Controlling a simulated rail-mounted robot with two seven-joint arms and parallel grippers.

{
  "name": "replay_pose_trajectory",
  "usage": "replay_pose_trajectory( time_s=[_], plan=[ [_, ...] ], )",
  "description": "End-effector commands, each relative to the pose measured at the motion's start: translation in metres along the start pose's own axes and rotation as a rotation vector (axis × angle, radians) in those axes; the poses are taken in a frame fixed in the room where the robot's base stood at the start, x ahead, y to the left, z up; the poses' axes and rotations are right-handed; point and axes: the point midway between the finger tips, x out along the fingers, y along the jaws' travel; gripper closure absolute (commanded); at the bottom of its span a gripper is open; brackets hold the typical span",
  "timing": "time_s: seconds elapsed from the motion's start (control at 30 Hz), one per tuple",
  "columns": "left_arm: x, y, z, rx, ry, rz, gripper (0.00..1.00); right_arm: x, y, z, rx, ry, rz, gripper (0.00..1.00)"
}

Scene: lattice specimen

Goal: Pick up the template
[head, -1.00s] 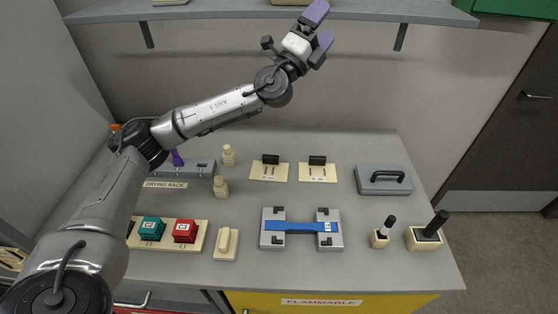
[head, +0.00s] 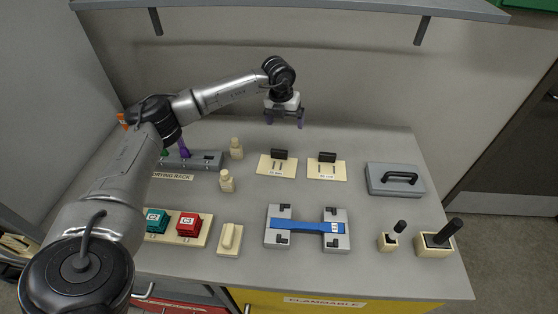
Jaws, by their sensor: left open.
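No label marks the template, and I cannot tell for sure which thing it is. A flat grey plate with a black handle (head: 395,179) lies at the right of the bench. A blue bar (head: 307,226) lies across two grey blocks with black clamps (head: 279,236) at the front middle. Two cream cards, a left one (head: 277,172) and a right one (head: 327,174), each carry a black block at the back. My left gripper (head: 285,122) hangs above the back of the bench, with purple fingers pointing down, open and empty. It is apart from all these things. My right gripper is out of view.
A drying rack (head: 207,161) and two cream bottles (head: 236,148) (head: 227,181) stand at the left. Teal (head: 156,220) and red (head: 189,223) blocks sit at the front left. Black-handled tools in cream holders (head: 436,241) stand at the front right. A shelf (head: 290,9) overhangs the back.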

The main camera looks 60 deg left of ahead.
Motion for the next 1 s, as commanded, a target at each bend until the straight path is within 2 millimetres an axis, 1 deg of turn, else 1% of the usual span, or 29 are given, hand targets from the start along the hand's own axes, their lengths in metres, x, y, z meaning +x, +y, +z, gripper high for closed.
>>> replay_pose_trajectory(
  time_s=[0.13, 0.27, 0.37, 0.5, 0.7, 0.83, 1.0],
  plan=[
    [-0.002, 0.015, -0.014, -0.074, 0.084, 0.097, 0.06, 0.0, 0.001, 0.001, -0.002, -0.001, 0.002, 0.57],
    [0.003, 0.018, -0.017, -0.132, 0.097, 0.117, 0.06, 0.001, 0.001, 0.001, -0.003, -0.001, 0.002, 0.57],
    [0.018, 0.019, -0.019, -0.145, 0.097, 0.117, 0.06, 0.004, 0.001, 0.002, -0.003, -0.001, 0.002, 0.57],
    [0.043, 0.022, -0.021, -0.145, 0.097, 0.116, 0.06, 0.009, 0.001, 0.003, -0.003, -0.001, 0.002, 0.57],
    [0.071, 0.024, -0.024, -0.143, 0.096, 0.114, 0.06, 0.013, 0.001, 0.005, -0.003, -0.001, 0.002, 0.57],
    [0.081, 0.025, -0.025, -0.143, 0.095, 0.113, 0.06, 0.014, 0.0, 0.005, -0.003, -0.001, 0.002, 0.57],
    [0.085, 0.025, -0.025, -0.143, 0.094, 0.112, 0.06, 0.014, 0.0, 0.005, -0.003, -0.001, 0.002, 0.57]
  ],
)
